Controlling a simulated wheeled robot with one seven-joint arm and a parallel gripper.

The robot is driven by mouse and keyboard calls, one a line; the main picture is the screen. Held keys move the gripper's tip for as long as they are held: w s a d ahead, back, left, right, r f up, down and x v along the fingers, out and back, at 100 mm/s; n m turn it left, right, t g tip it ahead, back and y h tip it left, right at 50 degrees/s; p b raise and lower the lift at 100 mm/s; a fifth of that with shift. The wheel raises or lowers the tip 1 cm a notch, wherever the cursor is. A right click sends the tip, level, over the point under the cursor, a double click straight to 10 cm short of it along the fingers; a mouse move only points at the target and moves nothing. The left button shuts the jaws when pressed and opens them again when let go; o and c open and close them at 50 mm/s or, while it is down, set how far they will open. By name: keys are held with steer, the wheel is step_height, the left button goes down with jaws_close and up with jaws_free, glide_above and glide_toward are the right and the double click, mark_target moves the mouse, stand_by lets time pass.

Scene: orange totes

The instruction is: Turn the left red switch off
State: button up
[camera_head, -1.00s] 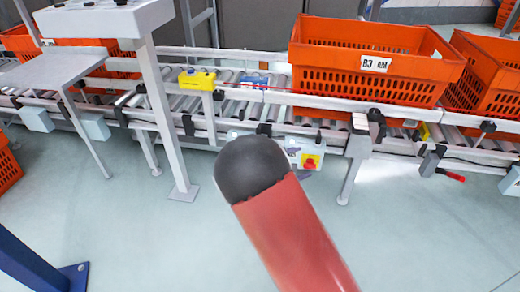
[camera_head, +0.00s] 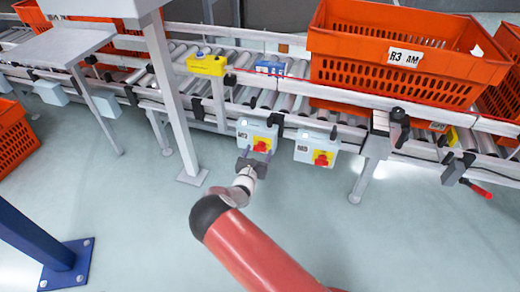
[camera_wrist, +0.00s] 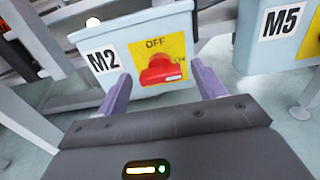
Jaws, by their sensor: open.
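The left red switch (camera_head: 260,147) sits on a yellow plate on a grey box labelled M2 (camera_head: 243,135). In the wrist view the red knob (camera_wrist: 160,72) is below the word OFF, with ON partly visible at its upper right. The knob appears to lie roughly crosswise, with a white mark at its right. My gripper (camera_head: 256,154) is open in front of this box. Its two purple fingers (camera_wrist: 161,82) are on either side of the knob, with visible gaps; contact is not seen.
A second box, labelled M5 (camera_wrist: 283,20), with its own red switch (camera_head: 321,158), hangs to the right. A roller conveyor (camera_head: 290,92) with orange totes (camera_head: 385,85) runs above. A grey table leg (camera_head: 170,95) stands left. The floor in front is clear.

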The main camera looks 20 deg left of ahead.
mark_target(261, 148)
steer(key=shift+w, duration=1.1)
steer(key=shift+c, duration=0.3)
steer(key=c, duration=0.9)
steer(key=shift+c, duration=0.2)
